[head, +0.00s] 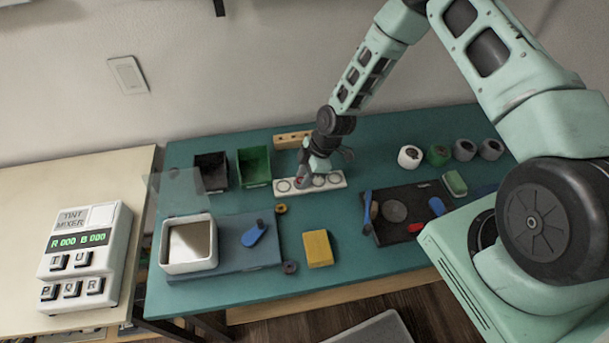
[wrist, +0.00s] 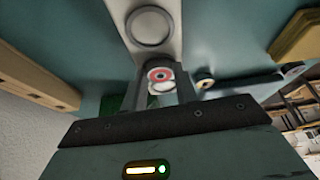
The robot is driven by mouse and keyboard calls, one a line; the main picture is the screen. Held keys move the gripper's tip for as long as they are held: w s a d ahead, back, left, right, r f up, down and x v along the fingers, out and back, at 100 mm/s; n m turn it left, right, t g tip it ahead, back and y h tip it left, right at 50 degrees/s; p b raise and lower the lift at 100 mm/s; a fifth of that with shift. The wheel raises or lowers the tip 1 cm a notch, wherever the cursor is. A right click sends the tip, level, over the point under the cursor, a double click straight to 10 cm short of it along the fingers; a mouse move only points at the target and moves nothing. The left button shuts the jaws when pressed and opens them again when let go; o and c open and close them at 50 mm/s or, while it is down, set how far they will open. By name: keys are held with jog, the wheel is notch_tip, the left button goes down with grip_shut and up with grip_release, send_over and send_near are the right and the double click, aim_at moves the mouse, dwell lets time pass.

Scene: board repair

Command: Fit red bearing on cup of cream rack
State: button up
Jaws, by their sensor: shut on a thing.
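The cream rack (head: 334,182) lies on the teal table toward the back, with a row of round cups. My gripper (head: 303,181) points down at its middle. In the wrist view my gripper (wrist: 160,78) is shut on the red bearing (wrist: 160,75), a small ring with a red face and pale rim, held between the fingertips. The bearing shows in the head view as a speck of red (head: 300,181). The cream rack (wrist: 172,45) runs up the wrist view, with an empty cup (wrist: 150,27) in sight. I cannot tell whether the bearing touches a cup.
A wooden block with holes (head: 292,140) lies behind the rack. A black bin (head: 211,171) and a green bin (head: 254,168) stand to its left. A yellow block (head: 318,249), a brass ring (head: 281,208) and a grey ring (head: 290,267) lie in front. A dark tray (head: 405,228) is right.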

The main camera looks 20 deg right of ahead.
jog(key=shift+s+f+b, duration=0.15)
jog(key=shift+f+b, duration=0.2)
jog(key=shift+b, duration=0.05)
dwell(0.9)
